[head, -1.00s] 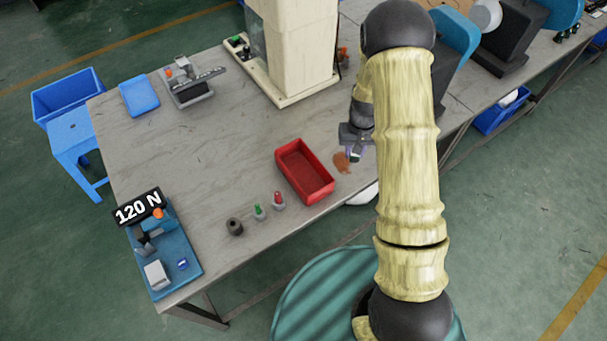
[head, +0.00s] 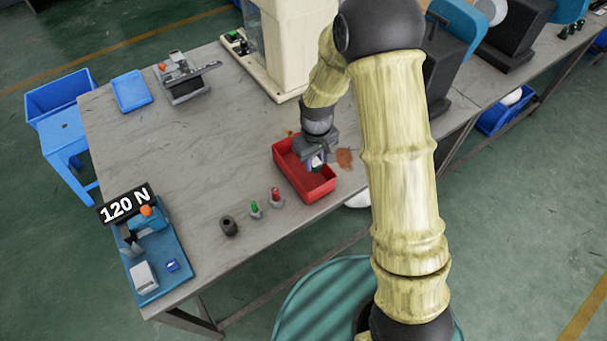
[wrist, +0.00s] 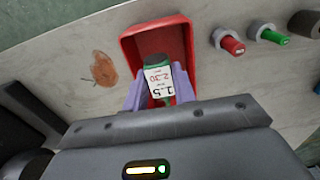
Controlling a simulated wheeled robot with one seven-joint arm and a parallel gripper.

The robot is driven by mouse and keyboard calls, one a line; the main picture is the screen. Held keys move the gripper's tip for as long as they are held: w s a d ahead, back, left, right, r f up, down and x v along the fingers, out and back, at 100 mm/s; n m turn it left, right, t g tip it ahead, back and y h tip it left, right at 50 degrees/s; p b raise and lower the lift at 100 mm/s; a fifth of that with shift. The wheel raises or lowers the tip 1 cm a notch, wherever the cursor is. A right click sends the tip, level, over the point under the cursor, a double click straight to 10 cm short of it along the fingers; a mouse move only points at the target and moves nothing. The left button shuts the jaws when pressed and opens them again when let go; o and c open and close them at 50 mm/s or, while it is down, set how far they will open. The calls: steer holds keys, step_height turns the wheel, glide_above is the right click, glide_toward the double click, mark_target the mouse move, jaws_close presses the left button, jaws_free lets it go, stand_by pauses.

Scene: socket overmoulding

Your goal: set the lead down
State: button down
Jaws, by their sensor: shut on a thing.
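My gripper (head: 315,163) is over the red tray (head: 288,177), near its right end. In the wrist view its two purple-grey fingers (wrist: 158,98) are shut on the lead (wrist: 156,62), which has a dark green end and a white label reading 1.5 and 2.30. The lead points toward the inside of the red tray (wrist: 184,24). I cannot tell whether it touches the tray floor. The tray looks empty apart from what my gripper hides.
The blue 120 N fixture (head: 160,255) is at the front left corner. The table's left middle is clear.

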glide_above(313, 187)
steer(key=shift+f, duration=2.95)
steer(key=shift+f+p, duration=0.5)
steer(key=shift+f, duration=1.55)
steer(key=shift+f, duration=0.2)
steer(key=c, duration=1.1)
jaws_free()
steer(key=shift+c, duration=0.2)
step_height(313, 187, up, 12)
steer(key=shift+r+b, duration=0.2)
steer(key=shift+b, duration=0.45)
